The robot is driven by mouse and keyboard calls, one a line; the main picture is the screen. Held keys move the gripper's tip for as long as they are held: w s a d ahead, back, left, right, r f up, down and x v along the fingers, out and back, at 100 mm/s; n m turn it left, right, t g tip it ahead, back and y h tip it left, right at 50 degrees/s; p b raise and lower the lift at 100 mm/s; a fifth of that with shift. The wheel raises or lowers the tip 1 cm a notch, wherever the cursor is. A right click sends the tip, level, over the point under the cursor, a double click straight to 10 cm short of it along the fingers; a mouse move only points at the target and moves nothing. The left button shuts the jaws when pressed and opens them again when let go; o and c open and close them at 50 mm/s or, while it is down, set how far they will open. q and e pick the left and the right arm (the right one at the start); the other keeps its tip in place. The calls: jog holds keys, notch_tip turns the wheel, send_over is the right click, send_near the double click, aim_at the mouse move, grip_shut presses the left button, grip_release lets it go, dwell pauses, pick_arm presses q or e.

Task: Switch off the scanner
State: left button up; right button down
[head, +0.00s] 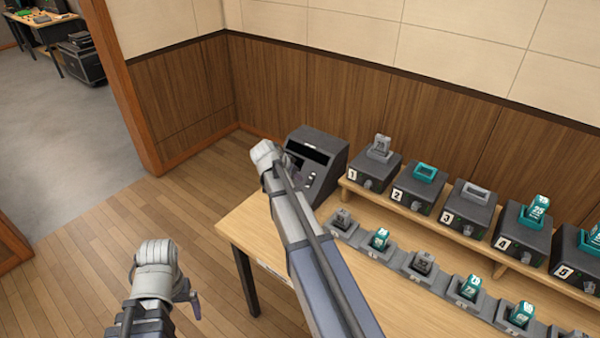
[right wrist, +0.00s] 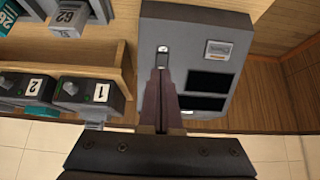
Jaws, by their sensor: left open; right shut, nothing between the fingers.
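The scanner is most likely the dark grey box (head: 326,148) with a sloped front panel at the table's far left end. In the right wrist view its panel (right wrist: 212,40) shows two dark windows, a small label and a small light rocker switch (right wrist: 162,56). My right gripper (right wrist: 161,74) is shut and empty, its fingertips right by the switch; I cannot tell whether they touch it. In the head view my right arm hides part of the panel. My left gripper (head: 188,298) is open, low over the floor, left of the table, mostly hidden by its wrist.
Numbered dark boxes, among them box 1 (head: 373,168) and box 2 (head: 420,186), stand on a raised wooden shelf (head: 430,222) to the right. A row of smaller holders with grey and teal blocks (head: 380,240) lies in front. Wood-panelled walls close off the back.

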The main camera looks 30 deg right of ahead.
jog(key=s+a+r+p, duration=0.1)
jog(key=a+r+p, duration=0.2)
jog(key=a+r, duration=0.1)
jog(key=shift+s+a, duration=0.4)
jog(key=shift+a, duration=0.1)
jog(key=s+a+f+n+g+y, duration=0.1)
jog(key=s+a+f+n+y, duration=0.1)
jog(key=s+a+n, duration=0.6)
jog(key=s+a+f+n+g+y, duration=0.2)
jog(key=s+a+n, duration=0.7)
jog(key=s+a, duration=0.6)
jog(key=a+y, duration=0.1)
jog(key=a, duration=0.5)
jog(key=shift+a+f+y, duration=0.25)
jog(key=shift+f+y, duration=0.05)
jog(key=shift+y, duration=0.1)
